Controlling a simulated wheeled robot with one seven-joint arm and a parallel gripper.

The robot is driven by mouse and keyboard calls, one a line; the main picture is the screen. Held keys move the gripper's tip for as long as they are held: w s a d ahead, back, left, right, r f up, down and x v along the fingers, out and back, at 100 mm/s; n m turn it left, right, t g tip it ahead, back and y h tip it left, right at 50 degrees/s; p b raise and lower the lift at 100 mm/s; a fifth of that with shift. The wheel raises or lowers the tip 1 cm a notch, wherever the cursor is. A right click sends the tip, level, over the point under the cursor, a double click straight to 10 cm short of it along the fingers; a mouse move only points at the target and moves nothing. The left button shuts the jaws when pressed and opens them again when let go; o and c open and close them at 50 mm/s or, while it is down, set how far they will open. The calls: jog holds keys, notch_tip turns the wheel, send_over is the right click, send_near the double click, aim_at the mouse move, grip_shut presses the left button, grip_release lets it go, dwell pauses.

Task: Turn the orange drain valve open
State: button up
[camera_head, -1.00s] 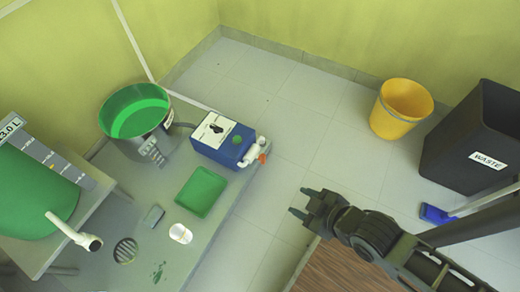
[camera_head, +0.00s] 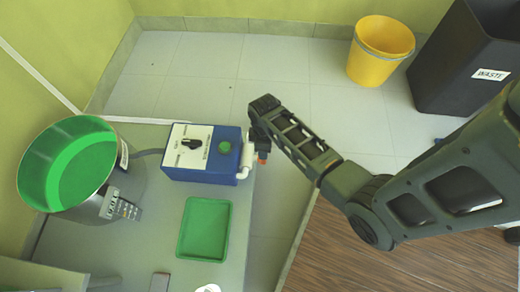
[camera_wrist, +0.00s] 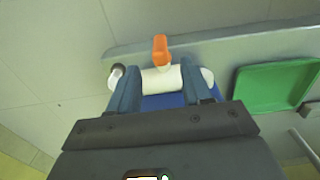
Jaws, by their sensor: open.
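The orange drain valve (camera_wrist: 160,48) shows in the wrist view as a short handle on a white pipe (camera_wrist: 162,79). In the head view only a small bit of the orange valve (camera_head: 262,156) shows below my gripper, at the right end of the blue box (camera_head: 200,176). My gripper (camera_wrist: 160,70) is open, with its two fingers on either side of the white pipe in the wrist view. The orange handle stands just past the fingertips, between their lines. I cannot tell whether the fingers touch the pipe. In the head view my gripper (camera_head: 262,112) hides part of the pipe.
The blue box carries a dial panel (camera_head: 187,145) and a green button (camera_head: 225,147). A green tray (camera_head: 204,230) lies in front of it, and a metal pot (camera_head: 68,165) with green inside stands left. A yellow bucket (camera_head: 380,50) and black waste bin (camera_head: 465,55) stand on the floor.

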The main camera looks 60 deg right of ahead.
notch_tip(320, 180, down, 7)
jog(key=b, duration=0.3)
jog(key=shift+r, duration=0.2)
jog(key=shift+c, duration=0.3)
grip_shut()
jog(key=shift+a, duration=0.1)
